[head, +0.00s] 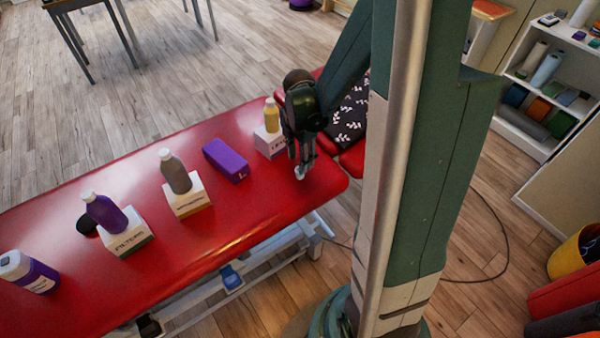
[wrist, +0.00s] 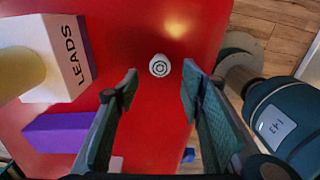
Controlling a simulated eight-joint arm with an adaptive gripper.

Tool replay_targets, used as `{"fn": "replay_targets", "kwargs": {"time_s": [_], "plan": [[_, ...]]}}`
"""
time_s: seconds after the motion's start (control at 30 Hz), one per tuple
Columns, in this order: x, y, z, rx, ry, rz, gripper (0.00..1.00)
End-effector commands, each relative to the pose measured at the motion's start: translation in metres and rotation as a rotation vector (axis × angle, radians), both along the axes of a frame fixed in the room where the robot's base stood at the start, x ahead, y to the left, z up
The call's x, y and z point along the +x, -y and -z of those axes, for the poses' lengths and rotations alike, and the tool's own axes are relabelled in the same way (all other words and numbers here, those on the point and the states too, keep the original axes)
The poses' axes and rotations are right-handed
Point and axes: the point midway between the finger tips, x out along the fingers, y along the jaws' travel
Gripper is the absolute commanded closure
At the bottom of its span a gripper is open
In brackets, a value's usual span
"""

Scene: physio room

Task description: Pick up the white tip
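The white tip (wrist: 159,65) is a small round white piece with grey rings, on the red treatment table (wrist: 150,145). In the wrist view it lies beyond my fingertips, centred between them and touching neither. My gripper (wrist: 160,82) is open and empty, its two fingers spread to either side. In the head view my gripper (head: 302,158) points down over the right end of the red table (head: 240,215), and a small white spot, the tip (head: 299,173), shows at its fingertips. The exact height gap cannot be told.
Left of my gripper stand a white LEADS box (head: 270,143) with a yellow bottle (head: 272,117) and a purple box (head: 226,160). Farther left are a grey bottle (head: 175,172) and a purple bottle (head: 103,212) on boxes. The table edge is close on the right.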

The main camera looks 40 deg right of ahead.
Motion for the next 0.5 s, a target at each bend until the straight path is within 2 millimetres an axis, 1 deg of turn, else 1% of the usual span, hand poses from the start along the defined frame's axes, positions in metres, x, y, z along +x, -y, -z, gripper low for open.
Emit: {"fn": "replay_targets", "kwargs": {"time_s": [0.1, 0.2, 0.5], "plan": [[0.0007, 0.0004, 0.01, 0.0, 0.0, 0.0, 0.61], [0.0, 0.0003, 0.0142, 0.0, 0.0, 0.0, 0.61], [0.0, 0.0002, 0.0146, 0.0, 0.0, 0.0, 0.61]]}}
